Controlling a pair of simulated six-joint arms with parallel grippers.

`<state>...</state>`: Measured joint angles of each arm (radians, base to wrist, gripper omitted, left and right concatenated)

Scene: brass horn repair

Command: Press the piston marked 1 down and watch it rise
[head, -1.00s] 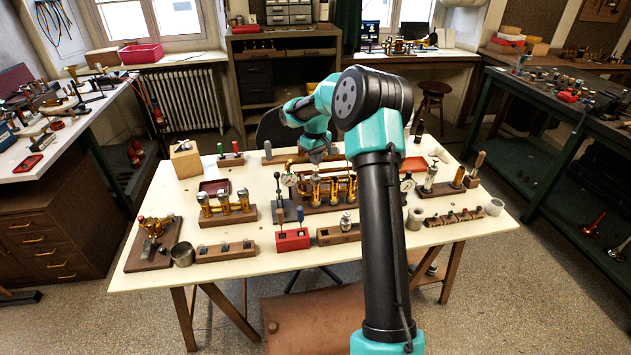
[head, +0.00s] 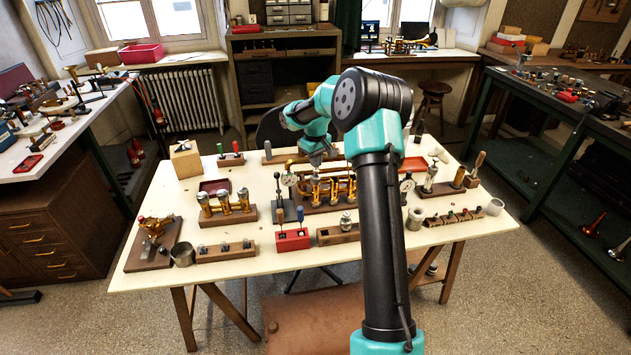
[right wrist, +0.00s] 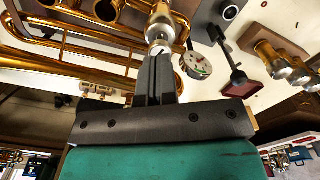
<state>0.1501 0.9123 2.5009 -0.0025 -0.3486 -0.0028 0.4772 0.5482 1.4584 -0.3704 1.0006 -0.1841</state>
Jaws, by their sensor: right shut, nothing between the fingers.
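The brass valve block (head: 328,203) stands on a wooden base in the middle of the bench, with several pistons and bent brass tubes. In the right wrist view its brass tubes (right wrist: 85,52) run at the left. My right gripper (head: 315,163) comes down over the left part of the block. In the right wrist view the shut, empty fingers (right wrist: 158,58) point at the silver-topped piston (right wrist: 160,28), right at its end. I cannot tell whether they touch it. No number is readable on the piston. My left gripper is not in view.
A dial gauge (head: 289,179) stands just left of the block and also shows in the right wrist view (right wrist: 196,65). A rack of brass pistons (head: 226,206) and a red block (head: 292,239) are nearby. My right arm hides part of the bench's right half.

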